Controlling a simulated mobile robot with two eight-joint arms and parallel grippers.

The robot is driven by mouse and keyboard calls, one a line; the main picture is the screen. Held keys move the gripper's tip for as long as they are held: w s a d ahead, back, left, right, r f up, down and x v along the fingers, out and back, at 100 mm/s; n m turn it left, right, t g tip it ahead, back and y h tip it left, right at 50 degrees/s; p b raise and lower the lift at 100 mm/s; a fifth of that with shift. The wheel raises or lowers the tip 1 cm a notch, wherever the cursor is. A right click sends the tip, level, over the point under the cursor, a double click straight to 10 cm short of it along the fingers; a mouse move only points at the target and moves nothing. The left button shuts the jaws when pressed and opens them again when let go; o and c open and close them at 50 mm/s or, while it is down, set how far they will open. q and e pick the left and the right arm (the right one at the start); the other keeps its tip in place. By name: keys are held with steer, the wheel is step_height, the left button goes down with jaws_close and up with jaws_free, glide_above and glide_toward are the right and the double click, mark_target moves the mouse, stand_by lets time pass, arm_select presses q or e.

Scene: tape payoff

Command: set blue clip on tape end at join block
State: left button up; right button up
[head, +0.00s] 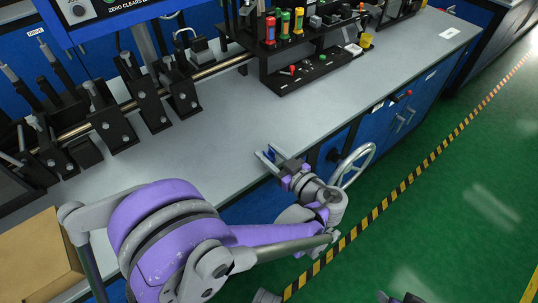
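My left gripper (269,156) is over the front edge of the grey bench, its two pale fingers pointing up and left. A small blue piece (272,157), which looks like the blue clip, shows between the fingers; it is too small to make out its shape. I cannot pick out the tape end or the join block with certainty. A dark part at the bottom edge, right of centre, may be my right gripper (402,298); it is mostly cut off, and its fingers cannot be read.
The grey bench top (225,125) is clear in the middle. Black brackets (112,120) on a metal rod stand at the left back. A black rack (305,65) holds coloured bottles and small parts. A cardboard box (35,262) is at lower left. A handwheel (355,165) is near my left gripper.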

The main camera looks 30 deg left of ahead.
arm_select(q)
jaws_close()
steer(key=shift+r, duration=0.1)
